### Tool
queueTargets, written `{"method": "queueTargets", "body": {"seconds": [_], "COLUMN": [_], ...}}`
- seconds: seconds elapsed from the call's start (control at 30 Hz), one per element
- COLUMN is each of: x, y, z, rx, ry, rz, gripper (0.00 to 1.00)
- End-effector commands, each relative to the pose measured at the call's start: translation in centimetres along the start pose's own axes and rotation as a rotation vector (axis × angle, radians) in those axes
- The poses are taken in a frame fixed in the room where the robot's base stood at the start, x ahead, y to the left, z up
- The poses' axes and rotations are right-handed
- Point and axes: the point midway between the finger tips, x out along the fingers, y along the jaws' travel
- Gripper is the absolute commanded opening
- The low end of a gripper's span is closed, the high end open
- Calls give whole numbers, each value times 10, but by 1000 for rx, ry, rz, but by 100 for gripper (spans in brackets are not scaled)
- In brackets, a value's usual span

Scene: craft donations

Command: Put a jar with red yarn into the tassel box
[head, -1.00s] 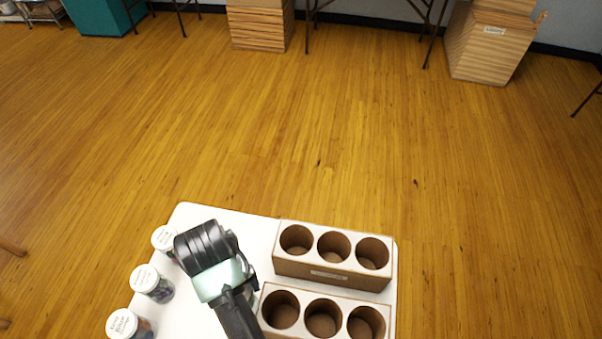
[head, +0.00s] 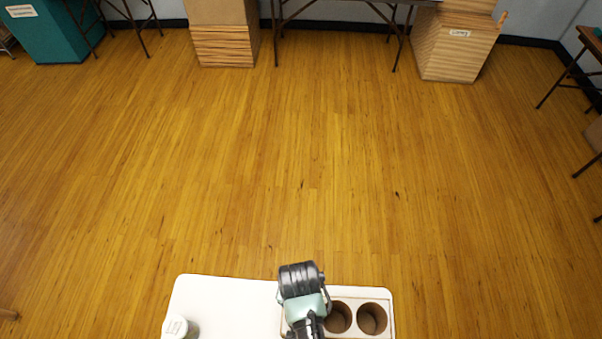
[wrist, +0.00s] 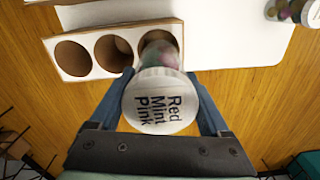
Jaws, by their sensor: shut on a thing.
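My gripper (wrist: 160,80) is shut on a jar (wrist: 159,106) with a white lid reading "Red Mint Pink". Pinkish and teal contents show through its clear side. A box with three round holes (wrist: 84,37) lies below it on the white table. The jar's lower end overlaps the box's right hole in the wrist view; I cannot tell whether it is above the hole or partly in it. The other two holes are empty. In the head view my gripper (head: 303,285) covers the left end of this box (head: 391,322). Its label is hidden, so I cannot tell if it is the tassel box.
Another white-lidded jar (head: 176,327) stands at the left of the white table (head: 230,300). The table between is clear.

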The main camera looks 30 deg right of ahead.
Motion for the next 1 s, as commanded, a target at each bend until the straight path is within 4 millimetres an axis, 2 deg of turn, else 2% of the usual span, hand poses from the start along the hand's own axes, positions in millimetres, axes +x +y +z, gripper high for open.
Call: {"method": "queueTargets", "body": {"seconds": [0.17, 0.37, 1.0], "x": [4, 21, 100], "y": [5, 4, 4], "z": [1, 1, 1], "rx": [25, 23, 21], "ry": [0, 1, 0], "rz": [1, 1, 1], "gripper": [21, 21, 21]}}
